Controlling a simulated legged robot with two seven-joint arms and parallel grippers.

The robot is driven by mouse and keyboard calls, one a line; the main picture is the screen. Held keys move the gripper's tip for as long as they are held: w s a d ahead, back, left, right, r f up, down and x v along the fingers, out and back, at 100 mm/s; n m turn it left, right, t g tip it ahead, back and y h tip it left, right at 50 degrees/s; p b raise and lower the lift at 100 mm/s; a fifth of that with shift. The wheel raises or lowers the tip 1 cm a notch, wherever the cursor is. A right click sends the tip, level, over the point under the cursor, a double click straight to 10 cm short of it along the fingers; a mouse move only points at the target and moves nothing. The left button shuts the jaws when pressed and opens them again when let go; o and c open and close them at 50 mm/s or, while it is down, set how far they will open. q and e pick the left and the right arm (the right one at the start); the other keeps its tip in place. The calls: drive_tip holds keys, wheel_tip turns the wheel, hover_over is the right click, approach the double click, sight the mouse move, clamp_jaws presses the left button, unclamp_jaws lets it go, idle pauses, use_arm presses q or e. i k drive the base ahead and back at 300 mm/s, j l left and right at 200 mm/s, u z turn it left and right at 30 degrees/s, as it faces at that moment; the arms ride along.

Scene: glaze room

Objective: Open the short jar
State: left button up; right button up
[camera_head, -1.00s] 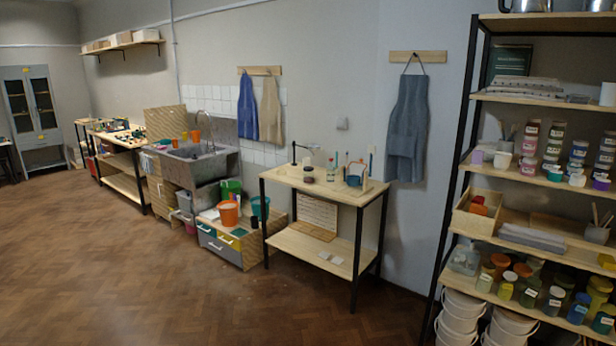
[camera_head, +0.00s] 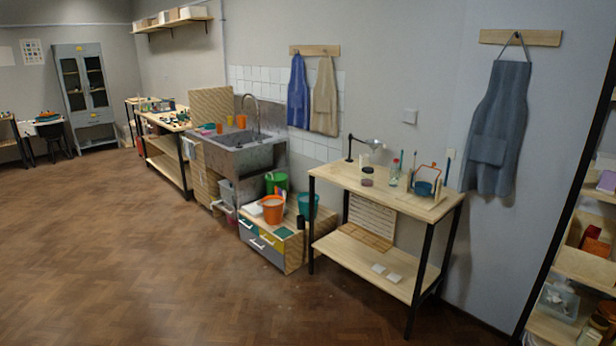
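Neither of my grippers is in view. A small, low, dark round container (camera_head: 367,182) sits on the top of the wooden table (camera_head: 340,178), near its left-middle part. It may be the short jar, but it is too small to tell whether a lid is on it. A taller clear jar (camera_head: 393,173) stands to its right. A few jars (camera_head: 597,330) show at the lower right on the shelf unit, cut off by the picture edge.
A blue cup (camera_head: 424,188) in a wooden holder stands on the table's right. A desk lamp (camera_head: 373,144) stands behind. Left are a drawer unit (camera_head: 262,245) with an orange bucket (camera_head: 272,209), and a sink (camera_head: 240,140). The parquet floor (camera_head: 150,270) before them is clear.

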sight(367, 180)
drive_tip(key=i, duration=0.75)
drive_tip(key=i+j+z, duration=0.15)
drive_tip(key=i, duration=0.55)
drive_tip(key=i+j, duration=0.1)
drive_tip(key=i, duration=0.65)
drive_tip(key=i+j+z, duration=0.1)
drive_tip(key=i, duration=0.6)
